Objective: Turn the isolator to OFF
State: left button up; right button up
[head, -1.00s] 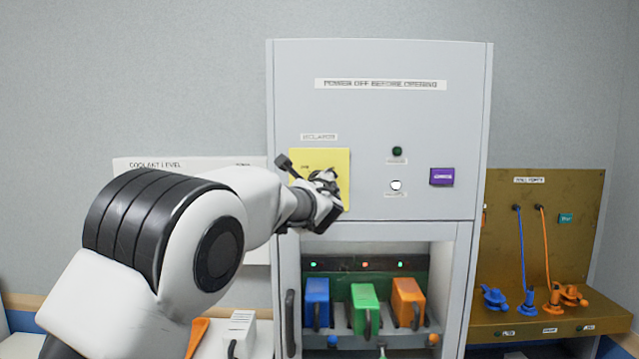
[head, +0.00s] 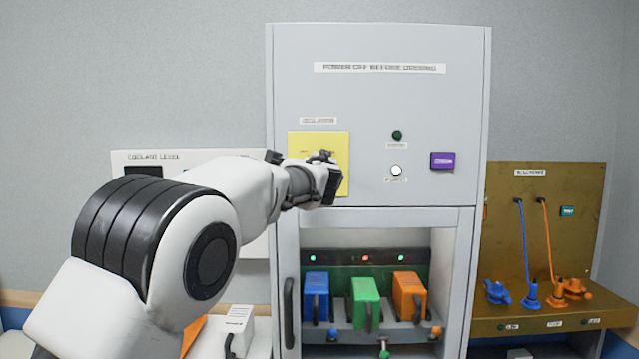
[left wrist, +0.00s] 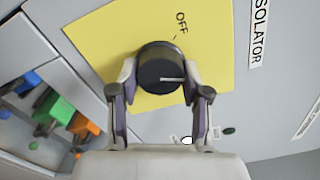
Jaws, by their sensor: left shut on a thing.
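The isolator is a round black knob (left wrist: 160,66) on a yellow plate (head: 341,145) on the grey cabinet's upper front. In the left wrist view the plate (left wrist: 100,45) carries the printed word OFF (left wrist: 181,22) beyond the knob. A short pale line on the knob points right in that view, not at OFF. My left gripper (left wrist: 160,88) has its fingers on both sides of the knob and is shut on it. In the head view my left gripper (head: 328,175) covers the knob. My right gripper is not in view.
A dark green lamp (head: 397,135), a white lit lamp (head: 396,171) and a purple block (head: 443,160) are right of the plate. Below, an open bay holds blue (head: 316,290), green (head: 364,300) and orange (head: 409,292) modules. A brown board (head: 545,240) with cables stands at right.

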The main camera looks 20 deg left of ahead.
pick_arm(q)
jog(key=shift+f+n+b, duration=0.15)
jog(key=shift+n+b, duration=3.85)
jog(key=shift+n, duration=2.7)
jog(key=o, duration=1.1)
jog(key=shift+a, duration=0.1)
jog(key=shift+o, duration=0.2)
jog(key=shift+r, duration=0.2)
